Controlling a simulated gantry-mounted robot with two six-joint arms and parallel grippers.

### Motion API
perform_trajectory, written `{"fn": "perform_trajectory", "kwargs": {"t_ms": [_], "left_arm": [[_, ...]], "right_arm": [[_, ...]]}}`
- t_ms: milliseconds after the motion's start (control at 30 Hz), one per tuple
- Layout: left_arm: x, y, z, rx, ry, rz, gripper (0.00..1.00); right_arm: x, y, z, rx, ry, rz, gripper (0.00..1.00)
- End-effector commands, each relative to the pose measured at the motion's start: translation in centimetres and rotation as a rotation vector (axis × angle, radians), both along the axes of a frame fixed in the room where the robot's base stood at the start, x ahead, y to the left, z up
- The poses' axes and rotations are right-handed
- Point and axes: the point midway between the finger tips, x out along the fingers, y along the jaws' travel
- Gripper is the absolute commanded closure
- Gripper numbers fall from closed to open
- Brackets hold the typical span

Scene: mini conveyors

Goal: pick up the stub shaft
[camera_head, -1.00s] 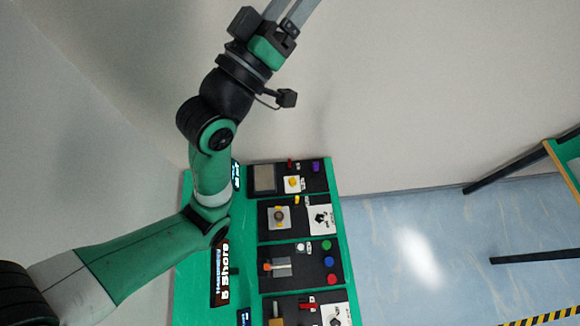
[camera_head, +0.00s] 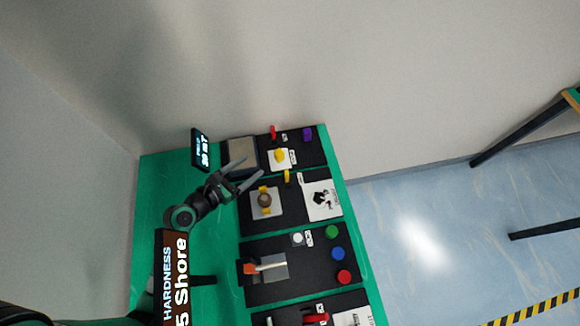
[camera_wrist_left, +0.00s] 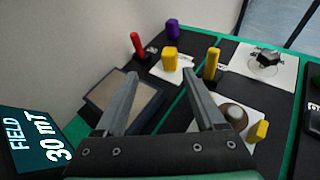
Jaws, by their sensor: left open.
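I cannot tell for sure which part is the stub shaft. Candidates near my left gripper (camera_head: 254,165) are a yellow block (camera_wrist_left: 169,58) on a white card, an upright yellow peg (camera_wrist_left: 212,63), a red peg (camera_wrist_left: 138,45) and a purple block (camera_wrist_left: 172,28). My left gripper is open and empty, its fingers spread above the panels and pointing toward the yellow block, with a gap left between them. In the head view the yellow block (camera_head: 281,155) lies just beyond the fingertips. My right gripper is not in view.
A grey plate (camera_wrist_left: 120,98) lies under the left finger. A brown round part (camera_head: 264,200) sits on a white plate. Green, blue and red round pieces (camera_head: 338,254) stand on a nearer black panel. A display (camera_head: 201,150) stands at the green bench's left.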

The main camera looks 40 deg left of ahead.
Motion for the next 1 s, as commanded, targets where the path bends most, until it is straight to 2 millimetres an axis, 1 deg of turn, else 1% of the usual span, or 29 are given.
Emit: {"fn": "perform_trajectory", "kwargs": {"t_ms": [33,167,233,267,500,600,733,800,967,1000], "left_arm": [[-0.2,-0.6,-1.2,-0.05,0.006,-0.004,0.29],[-0.2,-1.1,-1.0,-0.092,0.012,-0.006,0.29],[0.2,-1.1,-1.1,-0.089,0.011,-0.007,0.29],[0.5,-1.1,-1.3,-0.089,0.01,-0.008,0.29],[4.7,-1.1,-3.2,-0.084,0.01,-0.008,0.29],[5.6,-1.1,-3.4,-0.086,0.01,-0.007,0.29],[5.8,-1.1,-3.4,-0.085,0.011,-0.006,0.29],[6.2,-1.1,-4.0,-0.085,0.011,-0.007,0.29],[8.5,-1.2,-5.8,-0.084,0.01,-0.007,0.29],[9.2,-1.2,-5.8,-0.084,0.009,-0.007,0.29]], "right_arm": [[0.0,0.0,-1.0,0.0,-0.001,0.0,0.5],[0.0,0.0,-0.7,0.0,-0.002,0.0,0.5],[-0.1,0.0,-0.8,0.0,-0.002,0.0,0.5],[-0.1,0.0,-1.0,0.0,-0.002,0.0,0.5],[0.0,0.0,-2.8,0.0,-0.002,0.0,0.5],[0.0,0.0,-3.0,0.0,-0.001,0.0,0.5],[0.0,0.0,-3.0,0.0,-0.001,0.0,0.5],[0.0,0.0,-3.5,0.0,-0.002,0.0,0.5],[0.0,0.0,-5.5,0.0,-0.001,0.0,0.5],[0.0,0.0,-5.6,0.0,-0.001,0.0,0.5]]}}
